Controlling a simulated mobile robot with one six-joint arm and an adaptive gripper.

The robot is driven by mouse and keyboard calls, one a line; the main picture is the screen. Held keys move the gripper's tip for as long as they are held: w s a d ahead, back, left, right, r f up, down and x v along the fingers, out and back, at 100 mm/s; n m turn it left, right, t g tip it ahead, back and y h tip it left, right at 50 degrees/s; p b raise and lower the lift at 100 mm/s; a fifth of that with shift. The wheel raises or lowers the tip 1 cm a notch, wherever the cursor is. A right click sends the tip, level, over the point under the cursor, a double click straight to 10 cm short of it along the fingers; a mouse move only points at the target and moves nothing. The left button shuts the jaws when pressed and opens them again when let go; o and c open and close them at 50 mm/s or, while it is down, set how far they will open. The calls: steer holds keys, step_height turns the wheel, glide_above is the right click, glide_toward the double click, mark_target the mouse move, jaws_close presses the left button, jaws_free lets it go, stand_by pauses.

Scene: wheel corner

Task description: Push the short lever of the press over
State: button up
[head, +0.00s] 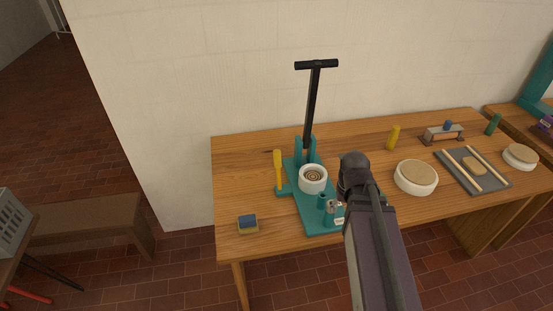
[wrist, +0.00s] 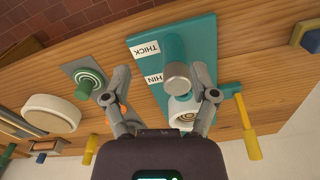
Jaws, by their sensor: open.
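The press has a teal base (head: 310,212) on the wooden table, with a white round cup (head: 313,178) on it and a tall black T-handle lever (head: 312,100) standing behind. A short teal lever with a metal tip (wrist: 176,62) stands at the base's front end, beside labels reading THICK and, partly covered, "HIN". A yellow handle (head: 278,168) sits at the base's left side; it also shows in the wrist view (wrist: 247,128). My gripper (wrist: 160,97) is open and empty, with the short lever's metal tip seen between its fingers, nearer the right one. I cannot tell whether they touch. My arm hides my gripper in the head view.
A blue-topped block (head: 248,224) lies left of the press. A white round tub (head: 416,177), a yellow cylinder (head: 393,138) and a grey board (head: 472,170) stand to the right. A green knob (wrist: 84,88) on a grey plate is near my left finger. A wall stands behind.

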steer(key=w+a+r+n+p, duration=0.25)
steer(key=w+a, duration=0.25)
steer(key=w, duration=0.3)
steer(key=w+a+r+n+p, duration=0.1)
steer(key=w+a+r+p, duration=0.35)
steer(key=w, duration=0.25)
step_height(320, 180, up, 4)
steer(key=n+p, duration=0.2)
steer(key=p, duration=0.1)
glide_above(277, 159)
steer(key=w+d, duration=0.1)
steer(key=w, duration=0.1)
steer(key=shift+f+y, duration=0.1)
steer(key=shift+y, duration=0.3)
steer(key=shift+f+g, duration=0.15)
steer(key=shift+g, duration=0.15)
steer(key=f+b, duration=0.9)
steer(key=a+f+b, duration=0.1)
steer(key=f+b, duration=0.3)
steer(key=shift+s+f+b, duration=0.25)
steer(key=shift+s+b, duration=0.05)
steer(key=shift+s, duration=0.05)
jaws_close()
